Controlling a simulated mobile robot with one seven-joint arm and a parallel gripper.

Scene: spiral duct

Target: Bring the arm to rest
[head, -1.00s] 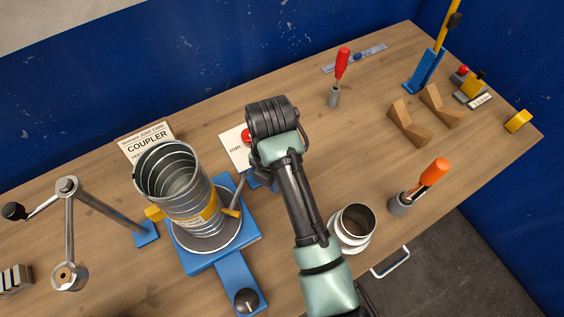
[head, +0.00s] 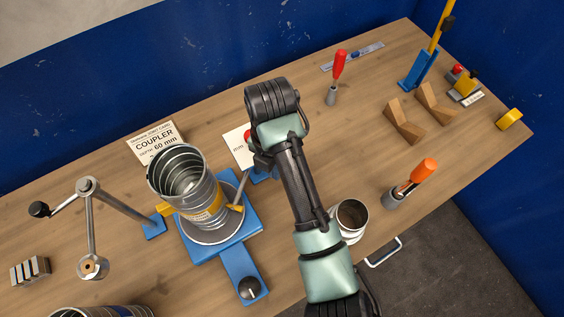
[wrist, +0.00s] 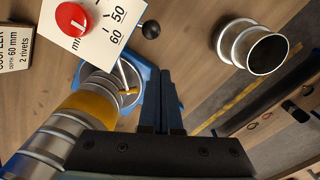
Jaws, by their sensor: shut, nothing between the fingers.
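My arm reaches up over the middle of the wooden bench in the head view, and its gripper is hidden there behind the wrist. In the wrist view my gripper (wrist: 163,105) shows as two dark fingers pressed together with nothing between them, above the bench. The spiral duct (head: 190,185) stands on a round plate on a blue stand (head: 222,250), left of my arm. The duct also shows at the lower left of the wrist view (wrist: 60,140), apart from the fingers.
A metal coupler (head: 349,220) stands right of my arm. A crank arm (head: 90,230) is at left, and a COUPLER card (head: 155,142) lies behind the duct. Red-handled (head: 339,70) and orange-handled (head: 412,180) tools and wooden V-blocks (head: 405,120) stand at right. Bench between them is bare.

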